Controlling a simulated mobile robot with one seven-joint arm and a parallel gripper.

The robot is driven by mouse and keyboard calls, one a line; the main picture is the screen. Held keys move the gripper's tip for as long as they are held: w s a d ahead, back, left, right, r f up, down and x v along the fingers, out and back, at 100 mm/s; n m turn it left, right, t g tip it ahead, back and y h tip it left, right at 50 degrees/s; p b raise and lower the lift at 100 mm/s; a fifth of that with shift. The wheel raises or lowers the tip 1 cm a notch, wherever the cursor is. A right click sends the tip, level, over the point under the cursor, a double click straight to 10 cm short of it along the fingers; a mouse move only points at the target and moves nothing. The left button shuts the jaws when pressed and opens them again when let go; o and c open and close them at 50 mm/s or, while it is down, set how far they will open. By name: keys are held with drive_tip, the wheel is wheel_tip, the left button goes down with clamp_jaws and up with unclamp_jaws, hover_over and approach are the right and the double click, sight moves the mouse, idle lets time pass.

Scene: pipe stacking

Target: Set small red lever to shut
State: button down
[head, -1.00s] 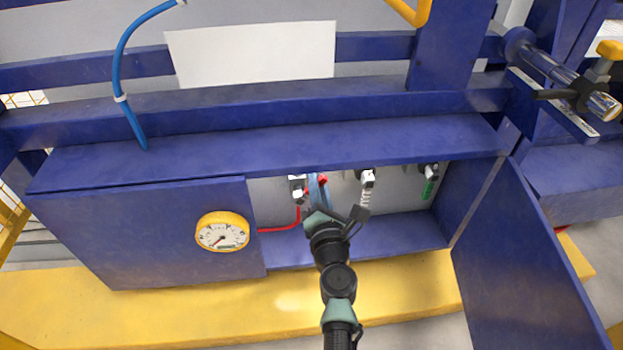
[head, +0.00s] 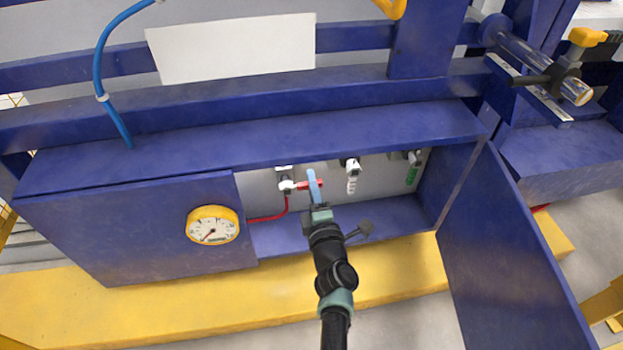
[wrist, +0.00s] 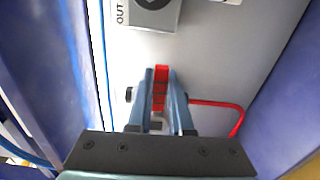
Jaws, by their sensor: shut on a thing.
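The small red lever (head: 301,186) sticks out sideways to the right from a small white valve (head: 286,186) inside the open blue cabinet. My gripper (head: 312,178) reaches in from below, its pale blue fingers at the lever. In the wrist view the red lever (wrist: 161,76) lies between the two fingers of my gripper (wrist: 161,84), which are shut on it. The fingers hide its sides and part of the valve behind it.
A yellow gauge (head: 213,225) is on the cabinet front at left. A red hose (head: 268,218) runs from the valve. Other fittings (head: 352,166) hang to the right. The open door (head: 510,250) stands at right. A blue ledge (head: 270,140) overhangs the opening.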

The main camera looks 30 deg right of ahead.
drive_tip(key=shift+f+m, duration=0.25)
drive_tip(key=shift+m, duration=0.05)
drive_tip(key=c, duration=0.8)
unclamp_jaws()
drive_tip(key=shift+r, duration=0.1)
drive_tip(key=shift+s, duration=0.1)
drive_tip(key=shift+p+v, duration=2.05)
drive_tip(key=shift+v, duration=4.35)
drive_tip(key=shift+s+a, duration=0.1)
